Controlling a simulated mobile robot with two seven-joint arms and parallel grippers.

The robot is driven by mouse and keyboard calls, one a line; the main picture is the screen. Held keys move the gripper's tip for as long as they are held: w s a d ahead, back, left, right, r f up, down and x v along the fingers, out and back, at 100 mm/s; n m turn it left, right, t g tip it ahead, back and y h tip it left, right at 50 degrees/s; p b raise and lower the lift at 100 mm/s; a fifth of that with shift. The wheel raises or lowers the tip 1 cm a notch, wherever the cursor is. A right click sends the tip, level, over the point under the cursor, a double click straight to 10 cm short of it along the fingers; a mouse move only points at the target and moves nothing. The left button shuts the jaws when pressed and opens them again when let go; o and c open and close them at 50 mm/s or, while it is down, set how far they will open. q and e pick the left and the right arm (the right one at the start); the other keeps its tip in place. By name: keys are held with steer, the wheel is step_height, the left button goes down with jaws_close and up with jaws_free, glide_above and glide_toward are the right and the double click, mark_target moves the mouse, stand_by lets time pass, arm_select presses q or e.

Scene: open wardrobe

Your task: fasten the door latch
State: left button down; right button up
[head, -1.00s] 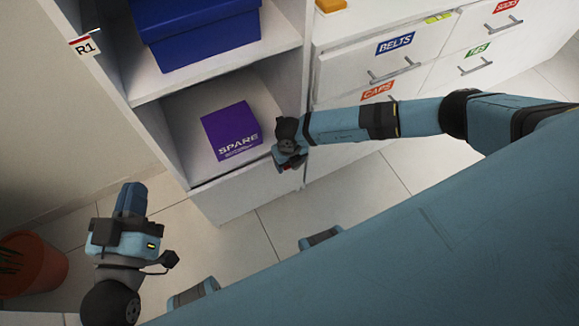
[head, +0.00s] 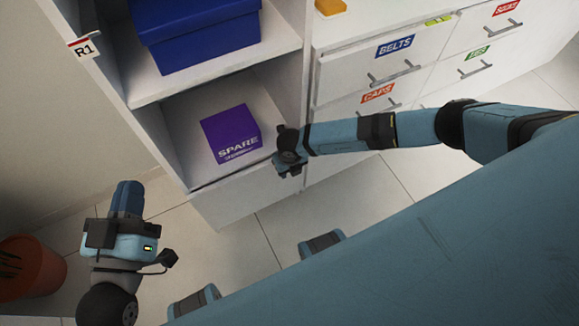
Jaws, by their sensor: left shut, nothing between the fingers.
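I cannot make out a door latch or a door in the head view. My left gripper (head: 126,198) is at the lower left, above the floor and apart from the wardrobe. It is shut and empty, with its fingertips hard to make out. My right gripper (head: 289,165) is a small dark shape at the front edge of the wardrobe's lower compartment, just right of the purple SPARE box (head: 230,133). Its fingers are too dark and small to show whether they are open, and I cannot tell whether it touches the wardrobe.
A blue lidded box (head: 200,35) sits on the shelf above. Drawers labelled BELTS (head: 360,68) and CAPS (head: 350,112) stand to the right, behind my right arm. A terracotta plant pot (head: 32,268) stands at the far left. Tiled floor (head: 225,250) lies open between my arms.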

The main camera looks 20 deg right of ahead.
steer(key=shift+w+f+t, duration=0.1)
steer(key=shift+f+t, duration=0.05)
steer(key=shift+t, duration=0.25)
steer(key=o, duration=0.9)
arm_select(q)
steer(key=shift+a+f+g+y, duration=0.15)
steer(key=shift+f+g+y, duration=0.2)
steer(key=shift+f, duration=0.55)
arm_select(e)
steer(key=shift+r, duration=0.3)
arm_select(q)
steer(key=s+a+f+g+y+p, duration=0.1)
steer(key=a+f+g+y+p, duration=0.2)
steer(key=f, duration=0.5)
steer(key=shift+s+a+g+p, duration=0.35)
steer(key=shift+g+p, duration=0.2)
steer(key=shift+p, duration=0.3)
arm_select(e)
steer(key=shift+s+r, duration=0.3)
steer(key=shift+r, duration=1.9)
steer(key=shift+s+r, duration=0.3)
steer(key=shift+r, duration=1.85)
steer(key=shift+s+r, duration=0.3)
steer(key=shift+r, duration=1.9)
